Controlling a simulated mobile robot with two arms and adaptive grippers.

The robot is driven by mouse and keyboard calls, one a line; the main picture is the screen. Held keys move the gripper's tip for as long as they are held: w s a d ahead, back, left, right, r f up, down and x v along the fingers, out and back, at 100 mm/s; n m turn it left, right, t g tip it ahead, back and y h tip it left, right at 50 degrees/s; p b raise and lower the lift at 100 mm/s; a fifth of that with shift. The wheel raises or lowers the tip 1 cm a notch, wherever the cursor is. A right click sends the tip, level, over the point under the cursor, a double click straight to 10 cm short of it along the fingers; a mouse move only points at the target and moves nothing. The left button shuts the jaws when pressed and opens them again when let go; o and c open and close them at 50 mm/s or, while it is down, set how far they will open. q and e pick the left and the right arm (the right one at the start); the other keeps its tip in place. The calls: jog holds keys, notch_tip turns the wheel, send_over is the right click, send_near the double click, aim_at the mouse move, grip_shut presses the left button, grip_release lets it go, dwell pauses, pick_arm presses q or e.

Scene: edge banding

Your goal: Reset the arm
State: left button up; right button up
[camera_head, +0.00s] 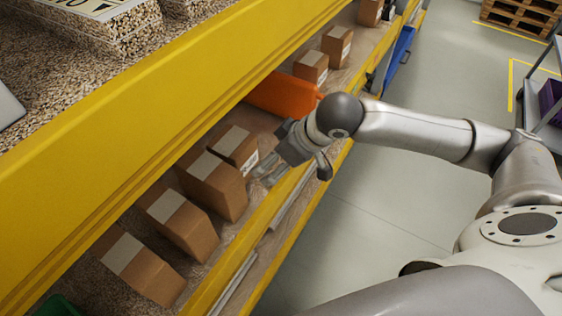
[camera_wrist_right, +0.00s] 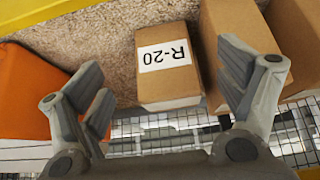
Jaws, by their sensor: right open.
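My right gripper (camera_head: 272,172) is at the front edge of the shelf, in front of the row of cardboard boxes. In the right wrist view its two fingers (camera_wrist_right: 170,85) are spread wide apart, with nothing held between them. A cardboard box (camera_wrist_right: 168,65) with an upside-down R-20 label shows between the fingers, farther in on the shelf. In the head view this box (camera_head: 235,147) appears just left of the gripper, which looks apart from it. My left gripper is not in view.
More boxes (camera_head: 213,185) line the shelf toward the lower left. An orange bin (camera_head: 283,95) stands behind the gripper, with further boxes (camera_head: 311,66) beyond. A yellow beam (camera_head: 150,110) runs above the shelf. The grey floor (camera_head: 395,190) is open at the right. A wooden pallet (camera_head: 520,17) lies far off.

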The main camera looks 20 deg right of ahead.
jog(key=shift+s+d, duration=0.4)
jog(key=shift+s, duration=0.2)
jog(key=s+a+f, duration=0.5)
jog(key=a+f, duration=0.1)
jog(key=a, duration=0.2)
jog(key=s+d+f+m+g+h, duration=0.1)
jog(key=s+d+f+m+h, duration=0.15)
jog(key=s+d+f, duration=0.35)
jog(key=s+d+f+m+g+h, duration=0.1)
jog(key=s+d+f+m, duration=0.25)
jog(key=s, duration=0.45)
notch_tip(320, 180, down, 27)
jog(key=s+n+g, duration=0.1)
jog(key=s, duration=0.1)
jog(key=s+d+f+g, duration=0.1)
jog(key=s+d+f, duration=0.2)
jog(key=s+f, duration=1.1)
jog(key=shift+s+f+n, duration=0.25)
jog(key=shift+s+n, duration=0.05)
jog(key=shift+s, duration=0.6)
